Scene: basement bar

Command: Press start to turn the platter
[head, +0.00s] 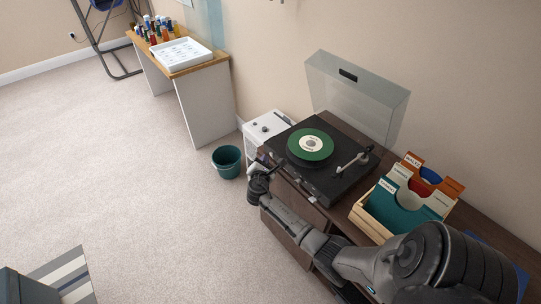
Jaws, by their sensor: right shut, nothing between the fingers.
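The turntable (320,185) is black and sits on a dark wood cabinet, with its clear lid (375,100) raised. A green record with a pale label (311,144) lies on its platter. The tonearm (352,160) is at the right side, apart from the record. My right gripper (257,170) is shut and empty at the turntable's front left corner. I cannot tell whether it touches the turntable. The start button is not clear to see; the gripper may cover it. My left gripper is not in view.
A wooden crate of record sleeves (370,222) stands right of the turntable, close to my right arm. A white unit with knobs (268,126) is behind left. A teal bucket (227,163) stands on the floor. A desk with bottles and a white tray (180,53) is farther back.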

